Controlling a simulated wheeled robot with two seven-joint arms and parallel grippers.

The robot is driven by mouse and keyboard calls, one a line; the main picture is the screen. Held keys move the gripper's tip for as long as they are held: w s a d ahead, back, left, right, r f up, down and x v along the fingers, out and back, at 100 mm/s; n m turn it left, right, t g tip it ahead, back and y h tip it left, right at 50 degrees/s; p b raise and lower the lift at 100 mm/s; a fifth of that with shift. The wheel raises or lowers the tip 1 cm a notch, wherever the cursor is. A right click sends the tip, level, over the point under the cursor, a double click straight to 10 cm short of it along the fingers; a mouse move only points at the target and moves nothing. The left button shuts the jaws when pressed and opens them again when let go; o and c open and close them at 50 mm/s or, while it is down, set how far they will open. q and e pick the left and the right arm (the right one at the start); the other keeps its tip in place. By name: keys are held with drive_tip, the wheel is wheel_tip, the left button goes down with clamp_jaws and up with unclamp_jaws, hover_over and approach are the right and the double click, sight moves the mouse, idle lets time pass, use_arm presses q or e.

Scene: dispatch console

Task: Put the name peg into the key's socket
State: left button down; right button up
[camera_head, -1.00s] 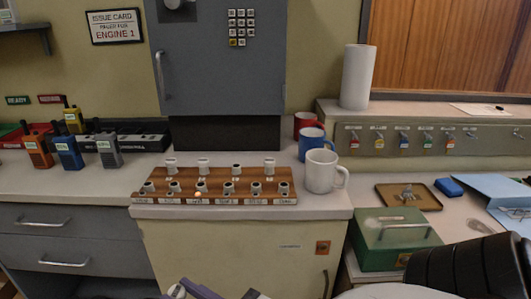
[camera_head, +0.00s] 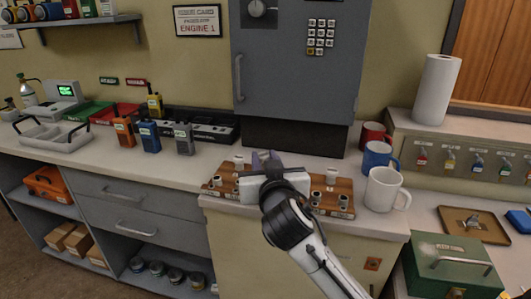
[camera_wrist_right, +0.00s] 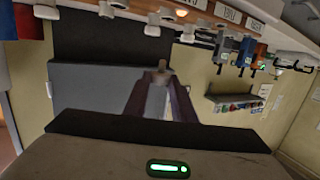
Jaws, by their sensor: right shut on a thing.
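The wooden peg board (camera_head: 344,186) lies on the counter, with labelled sockets along its front and short pale posts behind. My right gripper (camera_head: 264,158) is above the middle of the board, and my wrist hides much of it. In the right wrist view its purple fingers (camera_wrist_right: 160,88) are shut on a small peg (camera_wrist_right: 161,66) that shows at their tips. I cannot read a name on this peg. Sockets at the board's right end and left end are visible; those behind my wrist are hidden. My left gripper is out of view.
Red (camera_head: 374,135), blue (camera_head: 378,157) and white (camera_head: 384,189) mugs stand close to the board's right end. A grey cabinet (camera_head: 290,70) hangs behind it. Several radios (camera_head: 150,136) stand to the left. A green box (camera_head: 452,264) sits at lower right.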

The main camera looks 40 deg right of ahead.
drive_tip(key=shift+d, duration=0.2)
wheel_tip(320, 180, down, 4)
drive_tip(key=b, duration=0.4)
drive_tip(key=shift+f, duration=0.1)
drive_tip(key=shift+f+b, duration=0.4)
drive_tip(key=shift+f, duration=0.1)
drive_tip(key=shift+a, duration=0.1)
drive_tip(key=shift+f, duration=0.5)
idle(0.4)
idle(0.6)
drive_tip(key=shift+f+b, duration=0.45)
drive_tip(key=shift+f, duration=0.05)
idle(0.3)
idle(0.6)
